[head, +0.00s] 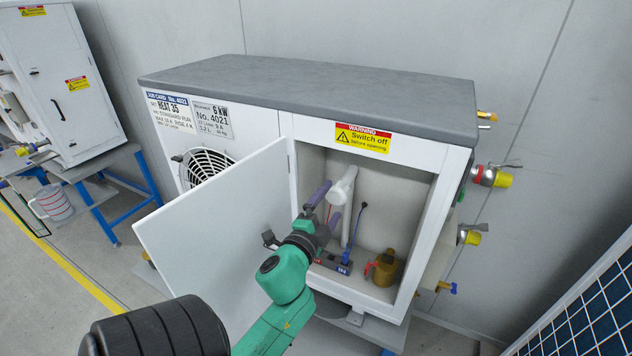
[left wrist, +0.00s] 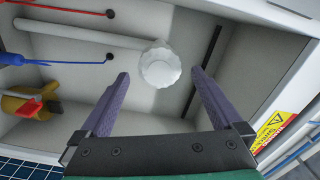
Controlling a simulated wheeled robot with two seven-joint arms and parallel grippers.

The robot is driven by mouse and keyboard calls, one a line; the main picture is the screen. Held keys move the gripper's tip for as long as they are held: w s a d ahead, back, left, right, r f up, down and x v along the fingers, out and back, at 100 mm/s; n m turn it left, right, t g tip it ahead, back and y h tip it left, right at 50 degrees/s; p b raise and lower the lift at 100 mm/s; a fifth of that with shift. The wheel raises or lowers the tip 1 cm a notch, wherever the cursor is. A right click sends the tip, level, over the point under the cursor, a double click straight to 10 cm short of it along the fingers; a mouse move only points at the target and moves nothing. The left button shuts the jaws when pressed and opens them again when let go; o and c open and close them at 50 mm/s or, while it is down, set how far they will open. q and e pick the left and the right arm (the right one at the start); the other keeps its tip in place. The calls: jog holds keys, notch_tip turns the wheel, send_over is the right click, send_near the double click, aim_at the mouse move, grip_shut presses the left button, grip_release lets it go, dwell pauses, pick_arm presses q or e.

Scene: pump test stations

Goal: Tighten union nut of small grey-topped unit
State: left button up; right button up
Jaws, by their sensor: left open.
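The small grey-topped unit (head: 310,92) is a white cabinet with its front door (head: 215,235) swung open to the left. Inside, a white pipe rises to a white union nut (head: 341,192), which shows as a pale faceted round piece in the left wrist view (left wrist: 160,66). My left gripper (head: 328,204) reaches into the opening with two purple fingers. In the left wrist view the gripper (left wrist: 160,78) is open, with the nut centred between and just ahead of its fingertips. I cannot tell whether a finger touches it. My right gripper is not in view.
A brass fitting with a red handle (head: 384,267) and a black block with blue and red leads (head: 335,262) sit low inside. Yellow-capped valves (head: 492,177) stick out at the right side. Another white unit (head: 45,85) stands at left on a blue-legged table.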

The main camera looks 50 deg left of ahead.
pick_arm(q)
jog(key=b+v, duration=0.2)
jog(key=v, duration=0.7)
